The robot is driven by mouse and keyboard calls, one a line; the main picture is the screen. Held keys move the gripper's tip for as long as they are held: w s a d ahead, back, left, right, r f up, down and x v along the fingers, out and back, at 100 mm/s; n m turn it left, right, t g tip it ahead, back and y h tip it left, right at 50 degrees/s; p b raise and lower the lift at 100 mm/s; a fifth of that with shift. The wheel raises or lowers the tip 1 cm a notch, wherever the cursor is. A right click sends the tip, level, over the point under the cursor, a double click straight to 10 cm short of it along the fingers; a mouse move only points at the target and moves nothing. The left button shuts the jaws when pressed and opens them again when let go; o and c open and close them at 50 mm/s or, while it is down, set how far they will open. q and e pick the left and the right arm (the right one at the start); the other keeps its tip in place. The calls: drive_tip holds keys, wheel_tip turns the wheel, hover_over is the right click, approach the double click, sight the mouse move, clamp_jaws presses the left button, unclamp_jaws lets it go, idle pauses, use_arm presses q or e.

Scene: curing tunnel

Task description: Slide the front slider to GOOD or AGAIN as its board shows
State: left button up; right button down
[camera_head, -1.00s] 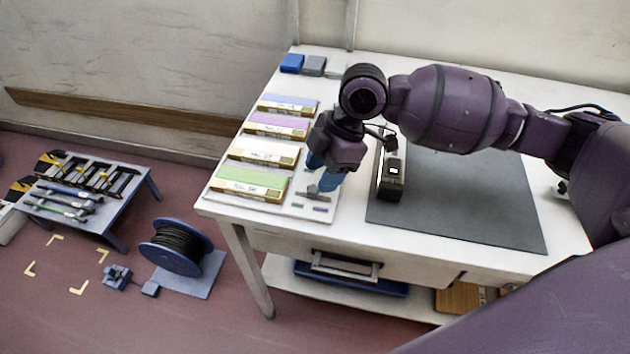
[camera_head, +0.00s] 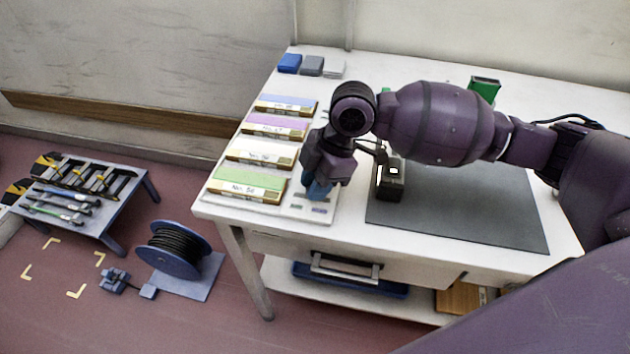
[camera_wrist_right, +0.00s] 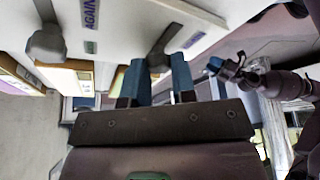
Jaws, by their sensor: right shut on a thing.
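The front board is the green one (camera_head: 247,182), with a handwritten label too small to read, at the table's near left. My right gripper (camera_head: 318,192) is low over the white panel at this board's right end. Its blue fingers are closed on the grey front slider (camera_wrist_right: 160,52), which shows between them in the right wrist view; the fingers hide it in the head view. Small grey and purple marks (camera_head: 318,210) lie on the panel just in front. Another grey slider (camera_wrist_right: 46,42) stands apart, near a purple AGAIN mark (camera_wrist_right: 90,13).
White (camera_head: 262,152), purple (camera_head: 276,125) and blue (camera_head: 287,104) boards lie in rows behind. A black device with a lit window (camera_head: 391,180) stands close right of my gripper on a dark mat (camera_head: 470,210). A green box (camera_head: 485,88) stands at the back.

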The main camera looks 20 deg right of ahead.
drive_tip(key=shift+s+d+r+p, duration=0.2)
drive_tip(key=shift+s+d+p, duration=0.05)
drive_tip(key=shift+d+p, duration=0.2)
drive_tip(key=shift+s+d+p, duration=0.2)
drive_tip(key=shift+d+p, duration=0.1)
drive_tip(key=shift+s+d, duration=0.25)
drive_tip(key=shift+d, duration=0.05)
drive_tip(key=shift+f, duration=0.2)
drive_tip(key=c, duration=1.3)
unclamp_jaws()
drive_tip(key=o, duration=0.4)
drive_tip(key=shift+s+d, duration=0.1)
drive_tip(key=shift+c, duration=0.2)
drive_tip(key=shift+r, duration=0.3)
use_arm(q)
drive_tip(key=shift+s+a+r+p, duration=0.1)
drive_tip(key=shift+s+r+p, duration=0.05)
drive_tip(key=shift+r+p, duration=0.4)
drive_tip(key=shift+s+a+r+p, duration=0.1)
drive_tip(key=shift+r+p, duration=0.3)
drive_tip(key=shift+r, duration=0.15)
use_arm(e)
drive_tip(key=v, duration=1)
drive_tip(key=shift+d, duration=0.15)
use_arm(q)
drive_tip(key=shift+d+r, duration=0.1)
